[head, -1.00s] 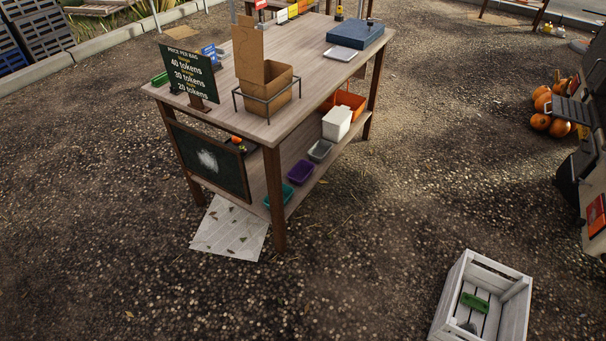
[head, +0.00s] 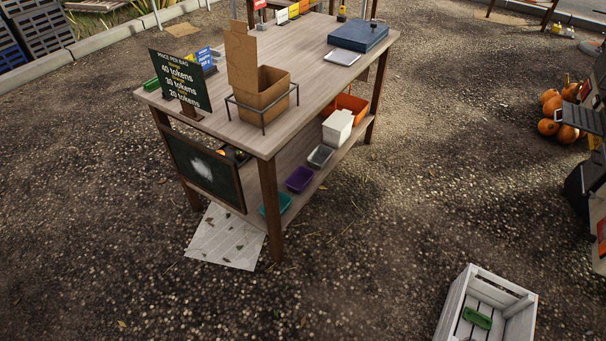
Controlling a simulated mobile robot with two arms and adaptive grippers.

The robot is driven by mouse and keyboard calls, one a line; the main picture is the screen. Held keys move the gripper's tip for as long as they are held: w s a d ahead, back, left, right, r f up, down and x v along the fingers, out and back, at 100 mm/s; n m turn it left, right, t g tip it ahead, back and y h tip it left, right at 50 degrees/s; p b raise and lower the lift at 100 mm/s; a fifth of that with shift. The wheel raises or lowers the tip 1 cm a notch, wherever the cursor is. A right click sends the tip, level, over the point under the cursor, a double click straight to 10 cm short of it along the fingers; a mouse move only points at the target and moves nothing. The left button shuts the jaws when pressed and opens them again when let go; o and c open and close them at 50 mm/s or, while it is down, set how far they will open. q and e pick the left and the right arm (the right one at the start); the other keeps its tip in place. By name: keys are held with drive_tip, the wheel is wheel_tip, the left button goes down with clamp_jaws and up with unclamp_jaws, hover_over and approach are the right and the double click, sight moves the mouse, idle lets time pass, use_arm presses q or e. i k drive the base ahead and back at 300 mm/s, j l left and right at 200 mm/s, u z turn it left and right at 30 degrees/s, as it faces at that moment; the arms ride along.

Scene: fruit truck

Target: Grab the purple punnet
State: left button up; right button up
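The purple punnet (head: 300,179) sits on the lower shelf (head: 322,178) of the wooden table. It lies between a teal punnet (head: 276,205) nearer the front leg and a grey punnet (head: 320,156) farther back. It looks upright and empty. Neither of my grippers is in view.
The wooden table (head: 300,107) holds a cardboard box (head: 262,98), a price sign (head: 181,79) and a blue case (head: 358,35). A white crate (head: 454,306) stands on the gravel at bottom right. Pumpkins (head: 548,127) lie at right. The gravel between table and crate is clear.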

sight(299, 179)
drive_tip(key=i+l+u, duration=0.25)
drive_tip(key=i+l, duration=0.2)
drive_tip(key=i+l+u, duration=0.25)
drive_tip(key=i+l, duration=0.35)
drive_tip(key=i+l+u, duration=0.25)
drive_tip(key=i+l, duration=0.2)
drive_tip(key=l, duration=0.2)
